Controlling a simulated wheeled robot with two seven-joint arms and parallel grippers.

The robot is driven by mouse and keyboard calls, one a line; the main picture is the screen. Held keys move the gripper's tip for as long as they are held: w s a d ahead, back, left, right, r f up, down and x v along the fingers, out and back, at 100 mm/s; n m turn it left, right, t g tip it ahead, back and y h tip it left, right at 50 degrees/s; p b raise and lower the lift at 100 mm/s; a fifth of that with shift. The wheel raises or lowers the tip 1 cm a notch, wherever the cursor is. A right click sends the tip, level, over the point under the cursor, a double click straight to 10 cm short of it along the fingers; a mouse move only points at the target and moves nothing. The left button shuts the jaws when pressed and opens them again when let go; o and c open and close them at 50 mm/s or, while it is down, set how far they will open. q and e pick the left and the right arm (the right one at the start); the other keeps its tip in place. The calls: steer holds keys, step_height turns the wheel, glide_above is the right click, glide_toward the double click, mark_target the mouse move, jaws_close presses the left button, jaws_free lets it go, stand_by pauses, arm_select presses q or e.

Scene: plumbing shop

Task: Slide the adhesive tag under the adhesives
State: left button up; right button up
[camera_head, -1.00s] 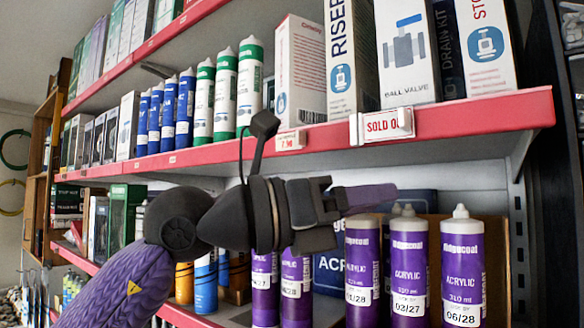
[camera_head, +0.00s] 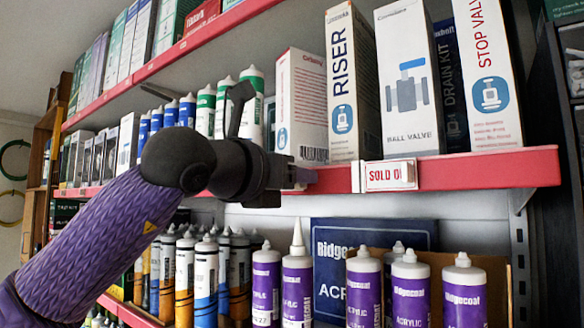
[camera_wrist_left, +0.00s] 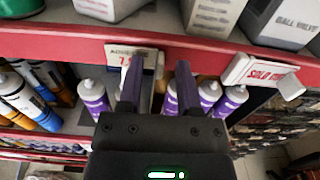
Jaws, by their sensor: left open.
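In the head view my left gripper (camera_head: 300,178) is at the rail and hides the tag. The adhesives, purple acrylic cartridges (camera_head: 411,295), stand upright on the lower shelf beneath; they also show in the left wrist view (camera_wrist_left: 210,94). My right gripper is not in view.
A "SOLD OUT" tag (camera_head: 390,175) sits on the red rail (camera_head: 470,172) to the right. Boxes, including a ball valve box (camera_head: 407,80), stand above it. White, blue and orange cartridges (camera_head: 204,275) stand at lower left. The rail between the gripper and the sold-out tag is clear.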

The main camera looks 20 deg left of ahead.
arm_select(q)
jaws_close()
stand_by(1.4)
